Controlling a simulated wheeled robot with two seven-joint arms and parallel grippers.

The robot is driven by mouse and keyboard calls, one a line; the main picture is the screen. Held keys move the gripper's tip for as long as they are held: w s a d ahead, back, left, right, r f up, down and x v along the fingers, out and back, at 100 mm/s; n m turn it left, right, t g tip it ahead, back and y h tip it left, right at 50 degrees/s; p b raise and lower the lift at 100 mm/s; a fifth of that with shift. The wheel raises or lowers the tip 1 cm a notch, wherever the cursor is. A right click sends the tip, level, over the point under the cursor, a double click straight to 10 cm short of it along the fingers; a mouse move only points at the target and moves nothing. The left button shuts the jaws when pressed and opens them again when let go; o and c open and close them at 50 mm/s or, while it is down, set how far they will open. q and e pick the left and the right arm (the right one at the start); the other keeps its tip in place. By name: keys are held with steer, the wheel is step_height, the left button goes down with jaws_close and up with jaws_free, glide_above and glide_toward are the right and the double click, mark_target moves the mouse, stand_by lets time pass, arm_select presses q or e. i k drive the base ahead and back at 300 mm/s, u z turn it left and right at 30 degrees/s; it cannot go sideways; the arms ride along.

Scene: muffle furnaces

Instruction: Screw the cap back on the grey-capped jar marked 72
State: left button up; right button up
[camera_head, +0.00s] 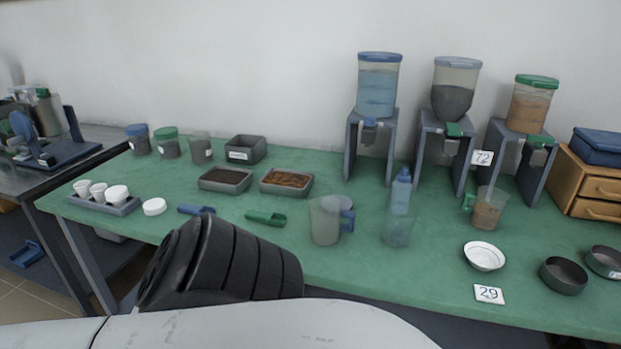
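Three small jars stand at the back left of the green table: one with a blue cap (137,131), one with a green cap (166,134), and a greyish jar (200,147) with a white label too small to read. Whether a cap sits on the greyish jar I cannot tell. A white tag reading 72 (482,157) shows at the middle dispenser (455,88), which has a grey-blue lid and dark contents. No loose grey cap is clearly visible. Neither gripper is in view; only a part of my arm fills the lower front.
Two flanking dispensers, blue-lidded (378,85) and green-lidded (531,105), stand at the back. Jugs (325,222), a wash bottle (401,190), a white bowl (484,256), scoops (267,218) and trays (225,180) occupy the table. A white disc (154,206) lies beside the crucible rack (105,205).

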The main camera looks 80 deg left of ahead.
mark_target(200, 145)
steer(key=u, duration=2.05)
